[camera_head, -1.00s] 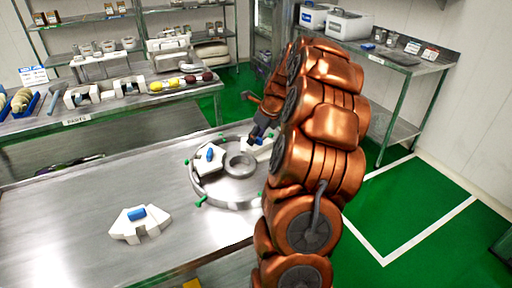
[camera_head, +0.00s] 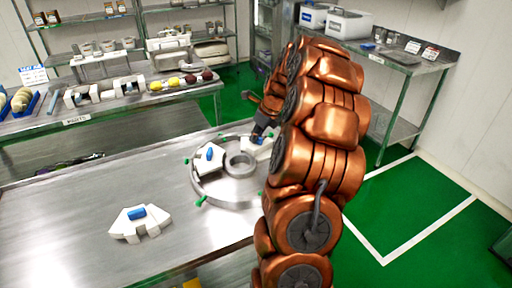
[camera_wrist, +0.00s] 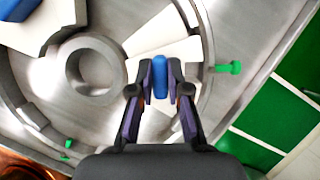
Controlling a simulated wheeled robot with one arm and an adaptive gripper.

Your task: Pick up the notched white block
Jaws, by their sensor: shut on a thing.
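A white block (camera_wrist: 160,36) with a blue handle (camera_wrist: 160,77) lies in my gripper's reach on the round metal ring (camera_head: 227,201). My gripper (camera_wrist: 160,80) is shut on that blue handle, one finger on each side. In the head view this block (camera_head: 250,145) is partly hidden by my gripper (camera_head: 260,134). I cannot tell whether it is clear of the ring. A second white block (camera_head: 207,167) with a blue handle sits at the ring's left. A third, angular white block (camera_head: 124,227) with a blue handle and a notched front edge lies on the table at left.
The ring has green knobs (camera_head: 202,201) around its edge and a smaller metal ring (camera_head: 240,173) at its centre. The steel table (camera_head: 75,205) is bare between the ring and the left block. A shelf bench with trays and coloured items (camera_head: 181,82) stands behind.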

